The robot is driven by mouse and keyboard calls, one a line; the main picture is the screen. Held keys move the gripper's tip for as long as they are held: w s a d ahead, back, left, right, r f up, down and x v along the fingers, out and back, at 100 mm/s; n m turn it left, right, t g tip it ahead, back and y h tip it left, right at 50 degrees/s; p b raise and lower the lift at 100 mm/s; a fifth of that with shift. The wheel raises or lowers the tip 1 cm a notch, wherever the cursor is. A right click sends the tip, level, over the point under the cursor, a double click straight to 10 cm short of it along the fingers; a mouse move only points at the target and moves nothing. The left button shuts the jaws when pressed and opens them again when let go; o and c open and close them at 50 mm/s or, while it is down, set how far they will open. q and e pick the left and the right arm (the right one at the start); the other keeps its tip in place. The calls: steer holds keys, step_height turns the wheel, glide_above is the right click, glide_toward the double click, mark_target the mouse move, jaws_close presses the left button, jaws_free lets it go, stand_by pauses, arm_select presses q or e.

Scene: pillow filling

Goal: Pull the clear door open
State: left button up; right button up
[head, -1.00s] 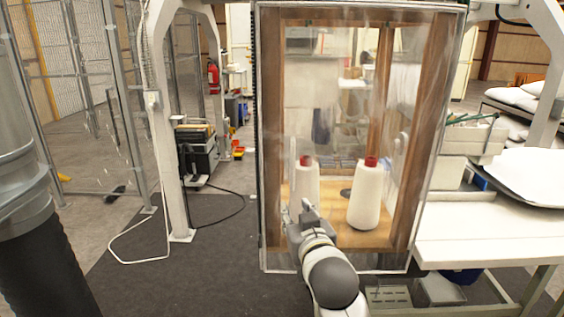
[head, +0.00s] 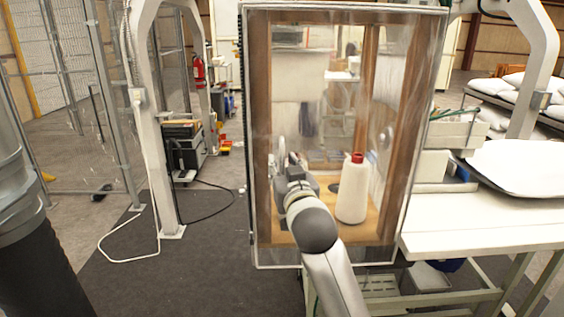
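The clear door (head: 322,105) is a tall transparent panel with smeary reflections. It covers the front of a wooden-framed cabinet (head: 262,130) and looks shut. Through it I see a white thread cone (head: 353,195) with a red top on the wooden floor. My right gripper (head: 287,168) is in front of the door's lower left part, seen from behind along my arm. A greyish upright oval shape shows just above it. I cannot tell whether the gripper touches the door, or whether its fingers are open. My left gripper is not in view.
A white table (head: 480,228) with a grey bin (head: 455,130) and a white pillow (head: 520,165) stands at the right. A white post (head: 155,130) with a hanging cable is at the left.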

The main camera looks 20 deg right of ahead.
steer(key=shift+w, duration=0.8)
jaws_close()
